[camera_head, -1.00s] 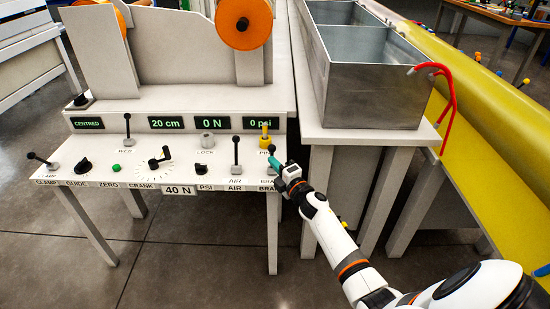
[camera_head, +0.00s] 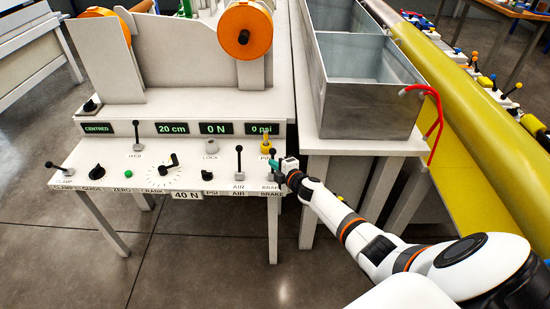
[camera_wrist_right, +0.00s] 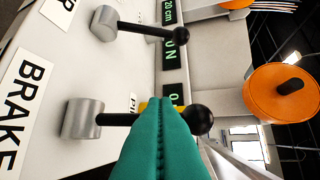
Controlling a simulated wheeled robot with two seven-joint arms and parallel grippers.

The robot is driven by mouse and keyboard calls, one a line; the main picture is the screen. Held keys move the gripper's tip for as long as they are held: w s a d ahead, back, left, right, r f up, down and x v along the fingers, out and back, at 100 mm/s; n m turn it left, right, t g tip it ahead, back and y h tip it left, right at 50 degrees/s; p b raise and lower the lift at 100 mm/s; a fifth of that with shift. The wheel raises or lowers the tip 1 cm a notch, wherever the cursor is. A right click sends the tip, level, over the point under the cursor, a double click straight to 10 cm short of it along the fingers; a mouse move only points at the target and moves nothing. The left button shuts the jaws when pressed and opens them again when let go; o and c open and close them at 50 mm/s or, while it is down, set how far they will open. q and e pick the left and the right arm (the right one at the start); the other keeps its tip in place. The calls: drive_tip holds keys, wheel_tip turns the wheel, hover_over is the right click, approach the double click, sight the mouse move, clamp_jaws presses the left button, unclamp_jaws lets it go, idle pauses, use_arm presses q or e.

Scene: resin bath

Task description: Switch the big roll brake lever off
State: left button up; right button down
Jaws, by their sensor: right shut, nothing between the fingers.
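The brake lever stands at the right end of the white control panel (camera_head: 115,178). In the head view its black knob (camera_head: 272,152) shows just above my right gripper (camera_head: 274,166), and its lower part is hidden. In the right wrist view the lever has a silver base (camera_wrist_right: 82,119), a black rod and a round black knob (camera_wrist_right: 198,119). The teal fingers of my right gripper (camera_wrist_right: 162,135) are shut and empty, and cover part of the rod. I cannot tell whether they touch it. My left gripper is not in view.
The air lever (camera_head: 239,160) stands left of the brake lever, and a yellow knob (camera_head: 266,140) is behind it. Displays read 20 cm, 0 N and 0 psi (camera_head: 262,129). A metal bath (camera_head: 370,108) and yellow roll (camera_head: 470,110) lie to the right.

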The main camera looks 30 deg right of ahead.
drive_tip(key=shift+w+d+r+g+p, duration=0.4)
drive_tip(key=shift+r+g+p, duration=0.1)
drive_tip(key=shift+p, duration=0.5)
drive_tip(key=shift+w+d+f+m, duration=0.2)
drive_tip(key=shift+f+m, duration=0.1)
drive_tip(key=shift+f, duration=0.1)
use_arm(q)
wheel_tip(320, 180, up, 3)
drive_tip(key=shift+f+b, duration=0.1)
drive_tip(key=shift+b, duration=0.25)
use_arm(e)
drive_tip(key=shift+w+d, duration=0.1)
drive_tip(key=shift+w, duration=0.1)
drive_tip(key=shift+r, duration=0.15)
